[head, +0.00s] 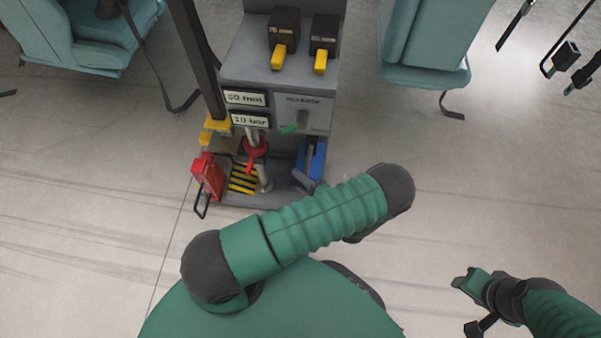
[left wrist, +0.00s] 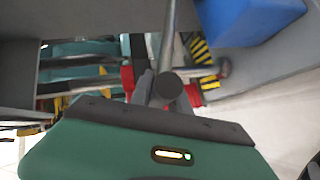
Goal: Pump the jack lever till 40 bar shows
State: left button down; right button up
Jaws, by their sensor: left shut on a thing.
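The grey jack station (head: 240,65) stands ahead of me. Its lower display (head: 250,119) reads 10 bar and the upper one (head: 246,98) reads 50 mm. A blue unit (head: 318,155) sits low on its right side. In the left wrist view, my left gripper (left wrist: 166,88) is shut on a thin metal rod with a round dark end, the jack lever (left wrist: 168,45). In the head view my own forearm hides most of that grip. My right gripper (head: 468,290) is at lower right, away from the station; its finger opening is unclear.
A red jack part (head: 256,150) stands by a yellow-black striped plate (head: 243,178). A red box (head: 209,176) is at the left. Teal seats (head: 425,45) flank the station.

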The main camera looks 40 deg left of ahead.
pick_arm(q)
jog(key=shift+s+d+f+b, duration=0.15)
jog(key=shift+f+b, duration=0.25)
jog(key=shift+f, duration=0.75)
pick_arm(e)
jog(key=shift+f, duration=0.65)
pick_arm(q)
jog(key=shift+s, duration=0.1)
jog(key=c, duration=1.3)
grip_release()
jog(key=shift+a, duration=0.2)
jog(key=shift+o, duration=0.2)
pick_arm(e)
jog(key=shift+w+a, duration=0.1)
jog(key=shift+a, duration=0.05)
pick_arm(q)
jog(key=shift+d, duration=0.1)
